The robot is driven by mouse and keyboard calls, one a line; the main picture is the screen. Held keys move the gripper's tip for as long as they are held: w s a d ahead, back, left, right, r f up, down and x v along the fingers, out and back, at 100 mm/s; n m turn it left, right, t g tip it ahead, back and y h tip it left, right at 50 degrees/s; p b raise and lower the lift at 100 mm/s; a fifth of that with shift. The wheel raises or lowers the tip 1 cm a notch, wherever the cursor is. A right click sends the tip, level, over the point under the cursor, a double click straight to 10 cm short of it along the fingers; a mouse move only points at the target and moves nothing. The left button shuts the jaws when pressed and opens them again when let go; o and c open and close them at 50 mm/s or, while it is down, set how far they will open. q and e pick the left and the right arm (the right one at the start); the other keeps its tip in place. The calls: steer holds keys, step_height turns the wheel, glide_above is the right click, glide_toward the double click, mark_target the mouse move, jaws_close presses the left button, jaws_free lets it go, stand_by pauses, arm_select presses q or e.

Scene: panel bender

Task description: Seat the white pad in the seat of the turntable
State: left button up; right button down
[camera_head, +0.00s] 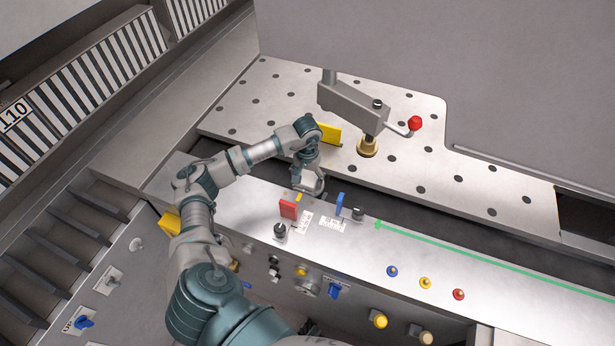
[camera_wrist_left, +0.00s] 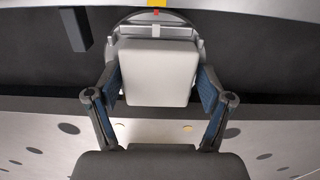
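The white pad (camera_wrist_left: 158,73) is a pale block with rounded corners. In the left wrist view it sits between the two blue-lined fingers of my left gripper (camera_wrist_left: 158,88), which appear to press on its sides. In the head view my left gripper (camera_head: 308,184) points down at the inner edge of the control panel; I cannot make out the pad there. Behind the pad in the left wrist view is a round grey part with a dark rim (camera_wrist_left: 200,26), apparently the turntable. It bears a red mark. The pad hides its middle, and I cannot see the seat. My right gripper is not in view.
A red block (camera_head: 288,209), a blue lever (camera_head: 340,203) and a black knob (camera_head: 358,213) stand on the panel close to my left gripper. Behind is a holed plate (camera_head: 285,95) with a clamp arm (camera_head: 352,108) and a yellow block (camera_head: 330,134). A dark gap separates plate and panel.

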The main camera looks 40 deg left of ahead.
mark_target(309, 177)
arm_select(q)
steer(key=shift+o, duration=0.4)
steer(key=shift+w+d, duration=0.1)
steer(key=shift+d, duration=0.05)
steer(key=shift+d+r, duration=0.1)
steer(key=shift+r, duration=0.2)
step_height(309, 177, up, 12)
steer(key=shift+f, duration=0.25)
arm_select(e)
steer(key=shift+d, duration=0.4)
